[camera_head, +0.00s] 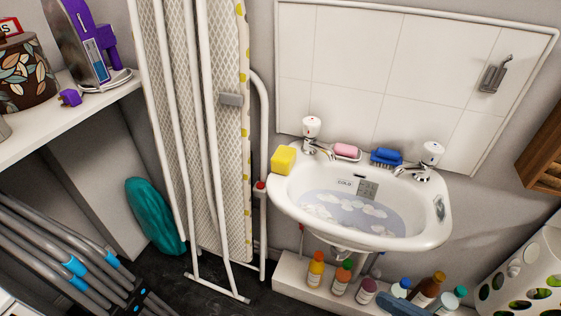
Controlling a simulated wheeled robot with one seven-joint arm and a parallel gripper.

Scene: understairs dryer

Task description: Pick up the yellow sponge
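The yellow sponge (284,160) sits on the left back corner of the white sink's rim (286,203), just left of the left tap. It looks like a small block with its top and front faces showing. Nothing covers it. My gripper does not show in the head camera view, so its place relative to the sponge cannot be seen.
The left tap (312,133), pink soap (346,151), blue brush (386,157) and right tap (428,160) line the sink's back. An ironing board (221,130) stands close left of the sponge. Several bottles (340,278) stand below. Foamy water fills the basin.

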